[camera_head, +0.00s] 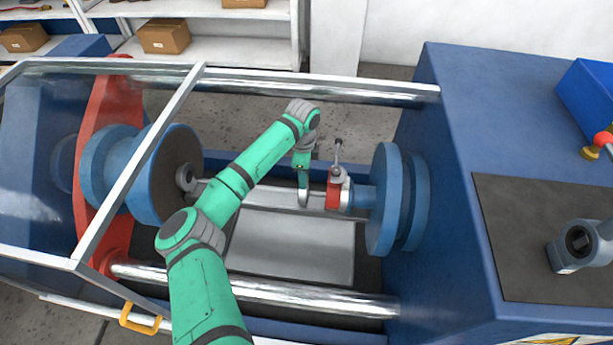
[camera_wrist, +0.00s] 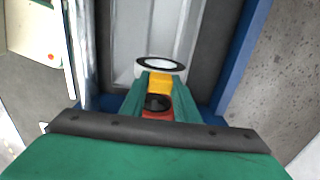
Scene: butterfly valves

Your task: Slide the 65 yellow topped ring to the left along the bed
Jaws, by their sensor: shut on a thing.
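My gripper (camera_wrist: 158,92) is shut on that yellow top. In the head view my gripper (camera_head: 303,178) points down over the bed, with the pale ring (camera_head: 303,198) under it, seen nearly edge-on; its number is not readable. The ring stands just left of a red-bodied valve (camera_head: 333,195) with a gap between them. A red part with a black round top (camera_wrist: 160,113) also shows between my fingers in the wrist view.
A blue flange (camera_head: 385,200) is on the right, and a large blue disc (camera_head: 178,165) with a dark face on the left. Chrome rails (camera_head: 270,290) run along the machine. The bed (camera_head: 290,250) left of the ring looks clear, though my arm covers part of it.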

